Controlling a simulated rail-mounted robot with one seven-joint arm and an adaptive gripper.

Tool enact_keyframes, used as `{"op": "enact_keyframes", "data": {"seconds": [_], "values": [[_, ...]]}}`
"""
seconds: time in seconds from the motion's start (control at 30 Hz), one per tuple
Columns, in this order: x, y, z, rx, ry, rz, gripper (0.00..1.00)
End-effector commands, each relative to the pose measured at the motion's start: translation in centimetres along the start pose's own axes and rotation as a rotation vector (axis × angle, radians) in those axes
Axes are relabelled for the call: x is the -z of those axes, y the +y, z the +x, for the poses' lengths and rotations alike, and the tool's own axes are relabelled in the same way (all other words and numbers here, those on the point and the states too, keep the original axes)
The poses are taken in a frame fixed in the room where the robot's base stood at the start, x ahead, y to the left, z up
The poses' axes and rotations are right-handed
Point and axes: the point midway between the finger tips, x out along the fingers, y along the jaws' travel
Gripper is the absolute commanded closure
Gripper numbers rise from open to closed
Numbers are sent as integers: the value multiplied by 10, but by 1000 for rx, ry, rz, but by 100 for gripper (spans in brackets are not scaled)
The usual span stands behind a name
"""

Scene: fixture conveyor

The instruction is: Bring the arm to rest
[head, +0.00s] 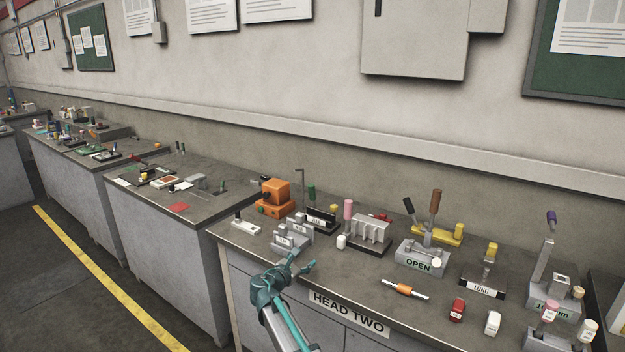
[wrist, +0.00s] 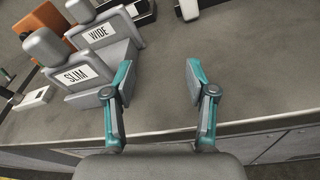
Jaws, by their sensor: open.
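My gripper (head: 301,263) is over the front left part of the bench (head: 345,280) marked HEAD TWO. In the wrist view my gripper (wrist: 158,80) has its two teal-and-grey fingers spread apart, with only bare grey bench top between them. It holds nothing. Grey fixtures labelled SLIM (wrist: 80,75) and WIDE (wrist: 100,32) stand just left of the fingers in the wrist view. I cannot tell the exact height of the fingertips above the bench.
An orange device (head: 273,199) stands behind the grey fixtures. To the right are a grey slotted block (head: 370,235), the OPEN fixture (head: 422,258), an orange-banded rod (head: 405,289), a red block (head: 457,309) and a white block (head: 492,322). Bare bench lies right of my gripper.

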Motion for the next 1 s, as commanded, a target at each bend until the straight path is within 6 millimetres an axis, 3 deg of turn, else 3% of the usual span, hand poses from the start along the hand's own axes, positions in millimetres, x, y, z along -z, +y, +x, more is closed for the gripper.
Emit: {"op": "enact_keyframes", "data": {"seconds": [0.03,0.2,0.33,0.37,0.57,0.73,0.87,1.0], "values": [[10,8,-17,-15,41,66,44],[31,33,-62,-38,174,265,44],[51,43,-90,-43,255,384,44],[54,36,-88,-28,265,397,44],[87,-20,-72,87,306,456,44],[121,-82,-63,215,347,527,44],[155,-151,-61,362,381,607,44],[196,-240,-71,567,407,714,44]]}}
